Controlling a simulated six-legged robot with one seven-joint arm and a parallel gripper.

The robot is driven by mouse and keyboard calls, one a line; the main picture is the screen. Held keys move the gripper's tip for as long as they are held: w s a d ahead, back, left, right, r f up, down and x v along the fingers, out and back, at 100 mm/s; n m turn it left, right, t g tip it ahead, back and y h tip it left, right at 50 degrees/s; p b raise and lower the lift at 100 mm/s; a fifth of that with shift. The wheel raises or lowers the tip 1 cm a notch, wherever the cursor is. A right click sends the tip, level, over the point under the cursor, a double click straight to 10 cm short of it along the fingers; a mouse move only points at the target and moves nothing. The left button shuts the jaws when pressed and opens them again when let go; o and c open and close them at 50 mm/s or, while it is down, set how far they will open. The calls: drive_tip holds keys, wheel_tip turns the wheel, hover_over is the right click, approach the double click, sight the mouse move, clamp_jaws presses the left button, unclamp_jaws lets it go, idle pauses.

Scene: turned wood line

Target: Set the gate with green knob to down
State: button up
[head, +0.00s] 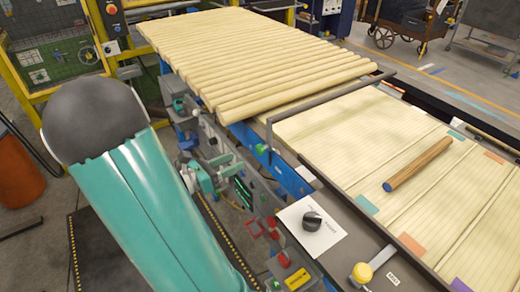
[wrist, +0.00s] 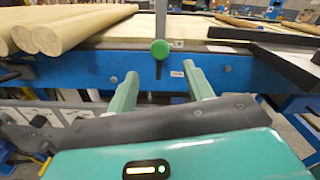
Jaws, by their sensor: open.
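The green knob (wrist: 160,49) is in the wrist view, at the upper end of a short dark slot in the blue side rail (wrist: 105,70). A grey upright post rises behind it. In the head view the small green knob (head: 260,149) sits on the rail below the near end of the grey gate bar (head: 330,97), which spans the line above its surface. My gripper (wrist: 161,72) is open and empty. Its two green fingers point at the rail, one on each side of the knob; whether they reach level with it I cannot tell.
Pale round rods (head: 260,55) lie side by side behind the gate bar. A brown rod (head: 418,163) lies on the slatted bed in front. A dark beam (wrist: 260,35) is right of the knob.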

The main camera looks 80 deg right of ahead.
sight(257, 151)
drive_tip(key=x, duration=1)
drive_tip(key=shift+s+d, duration=0.1)
drive_tip(key=shift+d, duration=0.15)
clamp_jaws()
drive_tip(key=shift+a+f, duration=0.1)
drive_tip(key=shift+f, duration=3.7)
unclamp_jaws()
